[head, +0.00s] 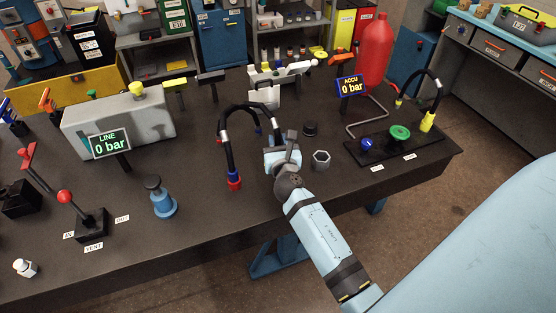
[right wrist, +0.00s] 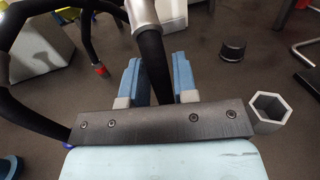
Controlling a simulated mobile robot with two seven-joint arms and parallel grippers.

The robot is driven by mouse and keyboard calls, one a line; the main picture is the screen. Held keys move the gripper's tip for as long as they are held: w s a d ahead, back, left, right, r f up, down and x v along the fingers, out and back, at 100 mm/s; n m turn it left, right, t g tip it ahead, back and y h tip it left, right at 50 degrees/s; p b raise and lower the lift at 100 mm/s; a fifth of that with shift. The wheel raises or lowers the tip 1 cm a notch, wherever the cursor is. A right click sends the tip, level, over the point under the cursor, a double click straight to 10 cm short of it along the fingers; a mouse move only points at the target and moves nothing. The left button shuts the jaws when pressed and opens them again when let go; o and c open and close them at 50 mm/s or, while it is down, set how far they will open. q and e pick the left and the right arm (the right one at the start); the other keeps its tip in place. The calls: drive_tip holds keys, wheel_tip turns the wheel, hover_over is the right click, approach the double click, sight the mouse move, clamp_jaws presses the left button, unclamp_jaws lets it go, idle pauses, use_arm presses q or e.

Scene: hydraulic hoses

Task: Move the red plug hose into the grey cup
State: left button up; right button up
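A black hose (head: 228,158) arches in front of me, with light metal sleeves and a red plug (head: 234,183) under a blue collar at its left, downward end. My right gripper (head: 283,152) has its fingers on both sides of this hose's other leg. In the right wrist view the leg (right wrist: 152,65) runs down between the blue fingers; its lower end is hidden. The grey cup (head: 321,159), hexagonal, open-topped and empty-looking, stands on the table just right of the gripper; it also shows in the right wrist view (right wrist: 268,112). My left gripper is not in view.
A second dark hose arches behind. A black round cap (head: 310,128) stands behind the cup. A black panel (head: 410,143) with green and blue knobs lies to the right.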

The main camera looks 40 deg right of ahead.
clamp_jaws()
drive_tip(key=shift+r, duration=0.15)
wheel_tip(320, 180, up, 8)
drive_tip(key=p, duration=0.3)
drive_tip(key=shift+r, duration=0.25)
wheel_tip(320, 180, up, 11)
drive_tip(key=p, duration=0.1)
drive_tip(key=shift+p, duration=0.4)
drive_tip(key=shift+r, duration=0.15)
drive_tip(key=shift+p, duration=0.5)
